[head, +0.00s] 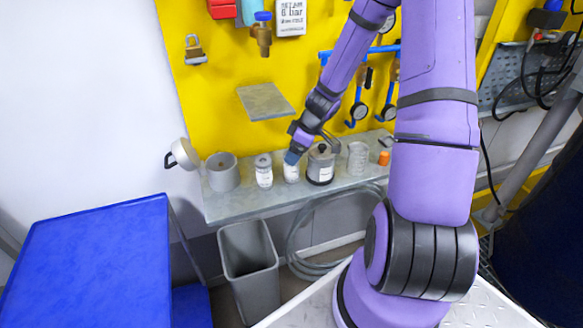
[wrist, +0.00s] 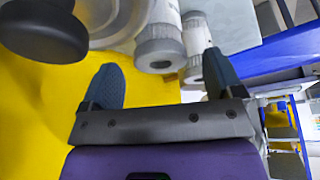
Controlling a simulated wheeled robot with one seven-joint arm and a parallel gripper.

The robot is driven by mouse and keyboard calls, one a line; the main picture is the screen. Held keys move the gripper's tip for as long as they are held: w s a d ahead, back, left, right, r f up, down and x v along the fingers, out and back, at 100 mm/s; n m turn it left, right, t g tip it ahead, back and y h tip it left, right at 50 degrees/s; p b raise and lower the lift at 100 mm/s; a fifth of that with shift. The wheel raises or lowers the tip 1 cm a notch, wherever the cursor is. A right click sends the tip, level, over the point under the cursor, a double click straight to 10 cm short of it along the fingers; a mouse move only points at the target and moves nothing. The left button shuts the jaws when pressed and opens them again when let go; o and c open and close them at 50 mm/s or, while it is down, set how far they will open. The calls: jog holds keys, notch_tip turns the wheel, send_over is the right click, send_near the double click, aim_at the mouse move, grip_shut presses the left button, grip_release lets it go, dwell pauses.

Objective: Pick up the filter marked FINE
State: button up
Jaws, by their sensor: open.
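Two small white cylinders with grey caps stand upright on the grey shelf (head: 240,204) in the head view: a left filter (head: 264,175) and a right filter (head: 291,175). Their labels are too small to read, so I cannot tell which is marked FINE. My gripper (head: 293,157) is at the top of the right filter and partly hides it. In the wrist view my gripper (wrist: 162,60) is open, with a filter (wrist: 166,12) showing between its dark blue fingers. The other filter (wrist: 197,38) shows behind the right finger. I cannot tell whether the fingers touch either one.
A jar with a dark lid (head: 321,166) stands close on the right; its black knob (wrist: 45,28) is near the left finger. A glass jar (head: 358,158), an orange item (head: 384,158) and a grey pot (head: 222,172) share the shelf. A small plate (head: 266,101) juts out above.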

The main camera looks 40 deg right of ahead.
jog(key=shift+x, duration=1.4)
jog(key=shift+r, duration=0.1)
jog(key=c, duration=1)
jog(key=shift+r, duration=0.1)
jog(key=shift+r, duration=1.6)
